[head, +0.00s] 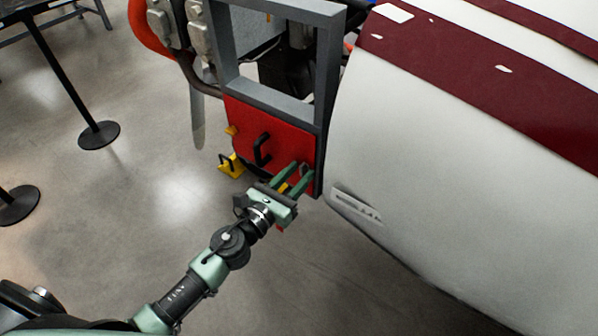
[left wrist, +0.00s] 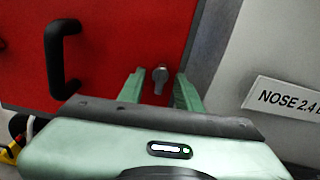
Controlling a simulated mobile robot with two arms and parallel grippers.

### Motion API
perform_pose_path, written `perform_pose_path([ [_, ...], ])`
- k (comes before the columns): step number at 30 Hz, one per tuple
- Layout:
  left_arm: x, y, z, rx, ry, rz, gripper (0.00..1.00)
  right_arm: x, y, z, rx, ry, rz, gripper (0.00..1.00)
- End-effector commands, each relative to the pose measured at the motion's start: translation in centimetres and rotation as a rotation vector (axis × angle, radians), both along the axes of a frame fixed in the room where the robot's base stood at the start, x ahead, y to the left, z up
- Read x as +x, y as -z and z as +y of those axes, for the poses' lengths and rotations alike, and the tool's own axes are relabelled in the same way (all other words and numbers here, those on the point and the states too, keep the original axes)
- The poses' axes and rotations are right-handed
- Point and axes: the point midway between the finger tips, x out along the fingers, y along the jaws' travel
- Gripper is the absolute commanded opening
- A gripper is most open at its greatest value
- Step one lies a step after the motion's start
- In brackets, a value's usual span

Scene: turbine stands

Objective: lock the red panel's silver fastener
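The red panel (head: 285,140) is set in the lower part of a grey frame, with a black handle (head: 262,149) on it. In the left wrist view the red panel (left wrist: 110,35) fills the upper left, with the black handle (left wrist: 58,58) at left. The silver fastener (left wrist: 160,76) sits near the panel's right edge, its tab pointing down. My left gripper (left wrist: 160,88) is open, its green fingers one on each side of the fastener. Whether they touch it I cannot tell. In the head view the left gripper (head: 298,176) is at the panel's lower right and hides the fastener. My right gripper is not in view.
A white body with dark red stripes (head: 440,160) stands close on the right. It bears a label plate (left wrist: 285,97). A yellow piece (head: 231,165) is below the panel's left side. Black post bases (head: 99,134) stand at left on open grey floor.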

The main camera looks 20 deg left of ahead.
Motion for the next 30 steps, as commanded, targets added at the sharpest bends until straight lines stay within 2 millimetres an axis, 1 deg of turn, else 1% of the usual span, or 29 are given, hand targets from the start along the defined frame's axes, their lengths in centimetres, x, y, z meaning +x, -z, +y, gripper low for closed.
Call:
perform_pose_path([
  [4, 0.0, 0.0, 0.0, -0.002, 0.001, 0.000, 0.34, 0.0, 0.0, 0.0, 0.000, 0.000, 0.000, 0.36],
  [6, 0.0, -0.1, 0.0, -0.003, 0.001, 0.000, 0.41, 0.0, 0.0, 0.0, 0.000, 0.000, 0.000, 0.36],
  [16, -0.1, 0.0, 0.0, -0.004, 0.001, 0.000, 0.41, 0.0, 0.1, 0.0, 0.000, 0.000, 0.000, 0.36],
  [30, -3.6, 0.1, 1.3, -0.005, 0.001, 0.002, 0.41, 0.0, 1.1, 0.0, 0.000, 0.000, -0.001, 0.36],
])
